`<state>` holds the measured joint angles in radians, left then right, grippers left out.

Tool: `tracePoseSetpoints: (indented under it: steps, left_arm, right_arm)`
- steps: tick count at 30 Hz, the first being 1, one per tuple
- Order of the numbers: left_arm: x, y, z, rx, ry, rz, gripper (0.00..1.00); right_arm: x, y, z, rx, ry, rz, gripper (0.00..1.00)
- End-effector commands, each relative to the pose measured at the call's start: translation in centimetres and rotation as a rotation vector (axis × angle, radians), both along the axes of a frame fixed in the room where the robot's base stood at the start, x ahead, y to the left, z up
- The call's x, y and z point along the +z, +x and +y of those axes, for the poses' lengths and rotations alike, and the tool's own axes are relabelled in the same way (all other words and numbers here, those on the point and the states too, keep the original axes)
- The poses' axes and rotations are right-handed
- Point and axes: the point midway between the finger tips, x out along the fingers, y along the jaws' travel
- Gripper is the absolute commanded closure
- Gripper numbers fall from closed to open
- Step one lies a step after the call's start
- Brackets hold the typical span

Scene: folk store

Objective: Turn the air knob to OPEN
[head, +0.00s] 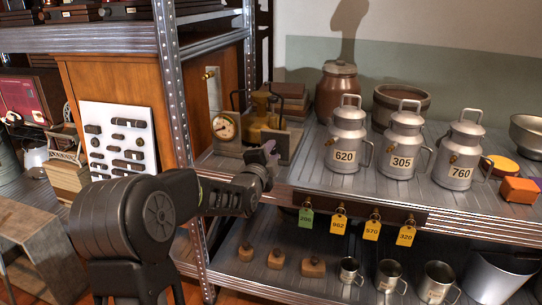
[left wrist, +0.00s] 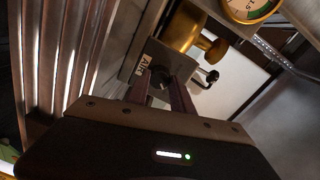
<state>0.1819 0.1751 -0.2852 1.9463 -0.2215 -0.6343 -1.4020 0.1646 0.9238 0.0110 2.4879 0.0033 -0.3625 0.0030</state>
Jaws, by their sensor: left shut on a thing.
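A brass apparatus (head: 266,122) with a round gauge (head: 225,127) stands on the upper shelf by the metal post. My left gripper (head: 270,152) is at its front. In the left wrist view, a grey block with a small white label (left wrist: 143,66) sits below the brass body (left wrist: 184,28). The fingers (left wrist: 162,88) are shut on the dark air knob (left wrist: 159,80) at the front of this block. The label is tilted and hard to read. I cannot tell which setting the knob points at. The fingers hide part of it. My right gripper is not in view.
Metal cans marked 620 (head: 345,140), 305 (head: 403,145) and 760 (head: 460,152) stand right of the apparatus. Several numbered tags (head: 338,222) hang below the shelf edge. The shelf post (head: 172,90) stands close to my left arm.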

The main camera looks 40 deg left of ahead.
Motion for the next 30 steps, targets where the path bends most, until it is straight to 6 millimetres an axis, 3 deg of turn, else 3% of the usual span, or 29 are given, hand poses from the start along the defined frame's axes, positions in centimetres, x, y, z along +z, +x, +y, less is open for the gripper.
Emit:
tracePoseSetpoints:
  steps: [20, 21, 28, 30]
  left_arm:
    - [-0.05, 0.02, -0.03, -0.001, 0.078, 0.028, 1.0]
    - [-0.05, 0.02, -0.03, -0.001, 0.077, 0.028, 0.69]
    - [-0.03, 0.02, -0.03, -0.001, 0.076, 0.027, 0.51]
    - [-0.03, 0.02, -0.03, -0.001, 0.076, 0.027, 0.51]
  right_arm:
    - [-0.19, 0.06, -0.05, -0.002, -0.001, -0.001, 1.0]
    - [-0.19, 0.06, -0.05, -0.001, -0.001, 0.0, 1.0]
    - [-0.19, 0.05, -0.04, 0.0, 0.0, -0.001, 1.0]
    - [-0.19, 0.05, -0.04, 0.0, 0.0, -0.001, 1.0]
